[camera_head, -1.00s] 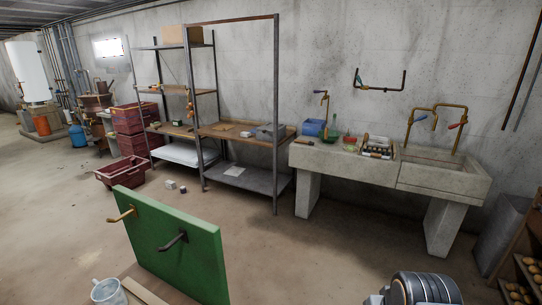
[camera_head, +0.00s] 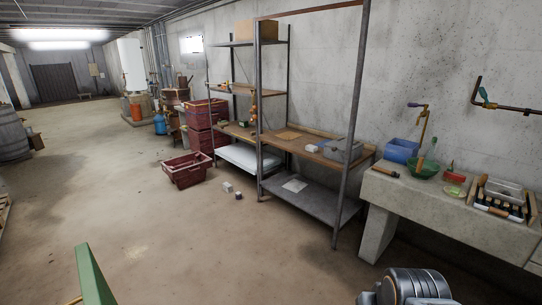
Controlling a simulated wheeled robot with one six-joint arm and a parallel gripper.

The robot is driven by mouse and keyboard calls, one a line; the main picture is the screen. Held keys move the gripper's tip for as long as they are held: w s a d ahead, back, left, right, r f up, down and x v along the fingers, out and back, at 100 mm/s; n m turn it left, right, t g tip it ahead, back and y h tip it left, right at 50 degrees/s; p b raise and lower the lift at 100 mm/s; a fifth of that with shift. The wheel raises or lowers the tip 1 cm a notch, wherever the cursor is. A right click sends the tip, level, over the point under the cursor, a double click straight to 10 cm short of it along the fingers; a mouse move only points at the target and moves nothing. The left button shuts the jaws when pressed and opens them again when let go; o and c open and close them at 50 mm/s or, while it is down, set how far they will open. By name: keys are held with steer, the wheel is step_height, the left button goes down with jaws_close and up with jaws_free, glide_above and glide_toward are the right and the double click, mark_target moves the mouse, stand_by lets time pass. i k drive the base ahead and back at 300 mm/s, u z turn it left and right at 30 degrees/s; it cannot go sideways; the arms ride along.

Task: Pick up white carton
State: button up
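A small white box (camera_head: 226,186), which looks like the white carton, sits on the concrete floor between the red crate and the metal shelf. A second, smaller pale block (camera_head: 238,196) with a darker side lies just in front of it. Both are too small to read any marking. A grey metal joint of my arm shows at the bottom right. My gripper's fingers are not in the picture, so I cannot see what they hold; the white box stands apart on the floor.
A red crate (camera_head: 187,170) lies on the floor left of the box. Metal shelving (camera_head: 318,203) stands to its right, and a concrete sink bench (camera_head: 405,190) further right. A green board (camera_head: 94,276) rises at the lower left. The floor between is clear.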

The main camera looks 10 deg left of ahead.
mark_target(226, 186)
steer(key=u, duration=0.6)
steer(key=i, duration=0.85)
steer(key=u, duration=0.5)
steer(key=i, duration=1.35)
steer(key=z, duration=0.3)
steer(key=i, duration=1.9)
steer(key=u, duration=0.4)
steer(key=i, duration=2.4)
steer(key=z, duration=0.65)
steer(key=i, duration=0.45)
steer(key=z, duration=0.3)
